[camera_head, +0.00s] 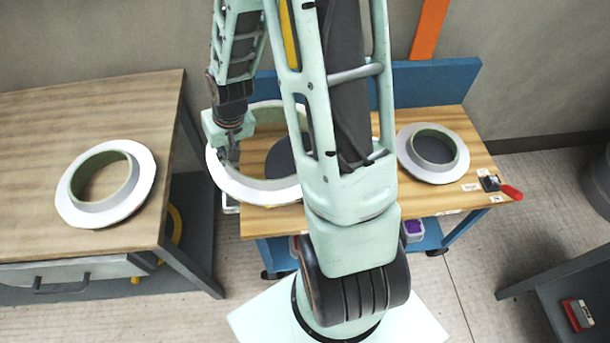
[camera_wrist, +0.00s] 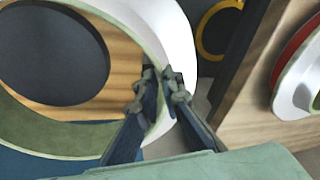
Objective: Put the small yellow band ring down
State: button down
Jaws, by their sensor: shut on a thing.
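My gripper (camera_head: 231,150) is shut on the wall of a ring with a white flange and a green inside. This held ring (camera_head: 240,187) is over the left part of the wooden bench, its left side reaching past the bench edge. In the wrist view my fingertips (camera_wrist: 158,76) pinch the ring wall (camera_wrist: 80,138) from both sides. No yellow band shows clearly on it. My arm hides its right part in the head view. I cannot tell whether it touches the bench.
A dark round disc (camera_head: 281,160) lies on the bench (camera_head: 390,200) below the ring's opening. A third ring (camera_head: 106,184) lies on the left table (camera_head: 40,130); a gap separates table and bench.

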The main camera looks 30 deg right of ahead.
aim_at(215, 163)
jog(key=b, duration=0.2)
jog(key=w+a+b, duration=0.1)
jog(key=b, duration=0.2)
jog(key=shift+w+a+f+m, duration=0.2)
jog(key=shift+a+f+m, duration=0.05)
jog(key=shift+a+m, duration=0.05)
jog(key=a+r+b, duration=0.1)
jog(key=b, duration=0.2)
jog(key=shift+a+r+b, duration=0.1)
jog(key=shift+b, duration=0.3)
jog(key=d+f+b, duration=0.1)
jog(key=d+f, duration=0.5)
jog(key=d, duration=0.1)
jog(key=d+f+b, duration=0.1)
jog(key=d+f, duration=0.6)
jog(key=shift+b, duration=0.3)
jog(key=c, duration=2.1)
grip_release()
jog(key=shift+r, duration=0.1)
jog(key=shift+m, duration=0.3)
jog(key=a+p+v, duration=0.1)
jog(key=p+v, duration=0.2)
jog(key=v, duration=0.9)
jog(key=shift+d, duration=0.25)
